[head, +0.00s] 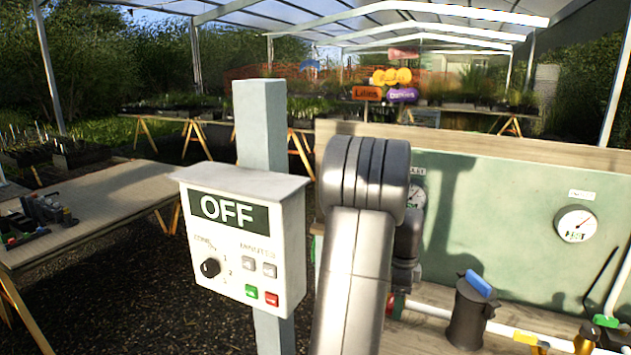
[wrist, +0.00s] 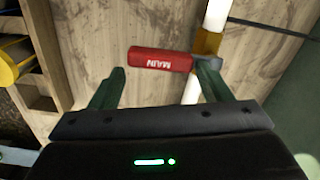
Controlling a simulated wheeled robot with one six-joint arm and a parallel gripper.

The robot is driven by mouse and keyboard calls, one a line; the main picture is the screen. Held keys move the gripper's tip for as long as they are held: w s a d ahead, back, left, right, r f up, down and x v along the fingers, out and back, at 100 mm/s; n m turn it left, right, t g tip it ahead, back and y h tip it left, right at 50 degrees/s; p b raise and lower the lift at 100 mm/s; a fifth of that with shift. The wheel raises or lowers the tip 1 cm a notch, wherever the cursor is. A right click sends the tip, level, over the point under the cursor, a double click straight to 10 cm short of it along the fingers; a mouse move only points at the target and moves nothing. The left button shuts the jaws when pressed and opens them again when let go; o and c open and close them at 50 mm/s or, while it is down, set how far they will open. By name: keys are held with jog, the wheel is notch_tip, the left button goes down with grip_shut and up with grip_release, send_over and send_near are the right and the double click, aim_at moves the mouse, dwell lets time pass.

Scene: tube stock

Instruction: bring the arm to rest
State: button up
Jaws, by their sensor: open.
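My gripper (wrist: 162,72) shows in the wrist view with its two dark green fingers spread apart and nothing gripped between them. A red valve handle marked MAIN (wrist: 160,60) lies crosswise just beyond the fingertips. Its right end is by the right finger, and I cannot tell whether they touch. The handle sits at a white pipe (wrist: 217,15) with a brass-coloured fitting. In the head view my grey arm rises in the middle and bends over towards the bench, and my gripper is hidden behind it.
A control box (head: 245,238) reading OFF stands on a post left of my arm. Right are a green panel (head: 500,210) with a gauge (head: 576,224) and a dark canister (head: 468,312) with a blue handle. A wooden table (head: 100,205) stands at left.

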jog(key=w+d+n, duration=0.1)
jog(key=d+n, duration=0.1)
jog(key=n, duration=0.3)
jog(key=w+d+n, duration=0.1)
jog(key=d+n, duration=0.1)
jog(key=n, duration=0.3)
jog(key=w+d+n+p, duration=0.1)
jog(key=d+n, duration=0.2)
jog(key=n, duration=0.2)
jog(key=shift+w+r+n, duration=0.1)
jog(key=shift+w+n, duration=0.1)
jog(key=shift+n, duration=0.1)
jog(key=shift+r, duration=0.6)
jog(key=shift+a+r, duration=0.1)
